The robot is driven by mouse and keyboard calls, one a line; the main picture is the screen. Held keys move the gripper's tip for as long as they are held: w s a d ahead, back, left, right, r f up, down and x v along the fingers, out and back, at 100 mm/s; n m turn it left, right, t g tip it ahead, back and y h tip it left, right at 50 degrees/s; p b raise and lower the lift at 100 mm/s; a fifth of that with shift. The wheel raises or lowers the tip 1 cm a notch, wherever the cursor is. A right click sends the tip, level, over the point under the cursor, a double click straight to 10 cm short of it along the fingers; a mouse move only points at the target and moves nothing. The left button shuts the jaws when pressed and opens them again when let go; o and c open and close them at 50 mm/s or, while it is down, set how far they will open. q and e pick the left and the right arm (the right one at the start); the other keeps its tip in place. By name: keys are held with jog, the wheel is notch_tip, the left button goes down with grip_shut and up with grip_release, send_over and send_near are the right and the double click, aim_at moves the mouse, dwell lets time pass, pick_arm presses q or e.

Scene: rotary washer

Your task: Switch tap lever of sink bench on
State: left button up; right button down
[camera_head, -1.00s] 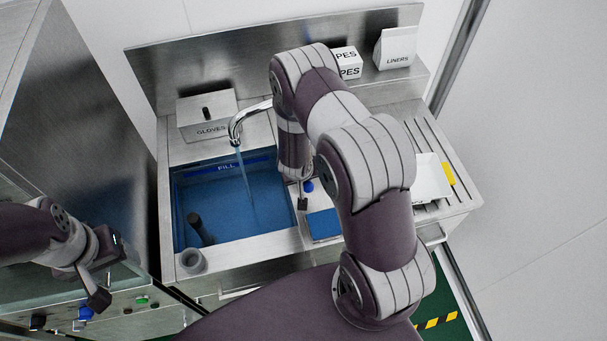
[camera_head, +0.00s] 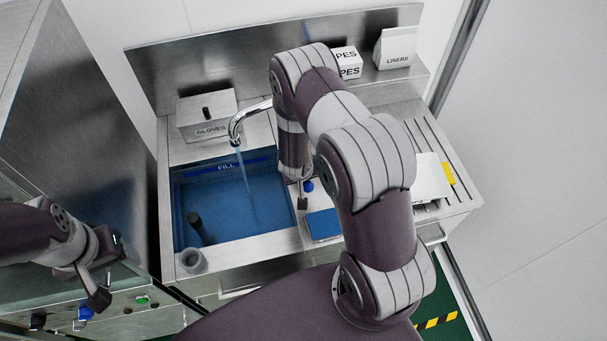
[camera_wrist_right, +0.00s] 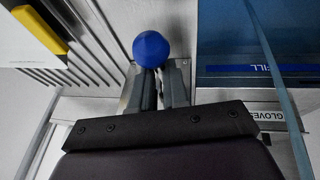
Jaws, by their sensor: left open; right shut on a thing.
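The tap lever ends in a blue ball knob (camera_head: 308,186), which shows beside my right forearm, right of the basin. In the right wrist view the blue knob (camera_wrist_right: 151,48) sits at the fingertips of my right gripper (camera_wrist_right: 157,78), which is shut on it. My left gripper (camera_head: 95,288) is open and empty at lower left, away from the sink.
A gloves box (camera_head: 207,122) stands left of the tap; a wipes box (camera_head: 347,70) and liners box (camera_head: 397,60) stand at the back right. A white tray (camera_head: 430,180) lies on the ribbed drainboard. A dark upright post (camera_head: 194,222) stands in the basin. A metal cabinet is at left.

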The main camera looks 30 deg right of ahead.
jog(key=c, duration=1)
grip_release()
jog(key=shift+w+d+r, duration=0.15)
jog(key=shift+w+r, duration=0.05)
jog(key=shift+w, duration=0.15)
jog(key=shift+s+f, duration=0.1)
jog(key=v, duration=1.2)
jog(key=shift+s+r+p, duration=0.1)
jog(key=shift+r+p, duration=0.15)
jog(key=shift+p, duration=0.1)
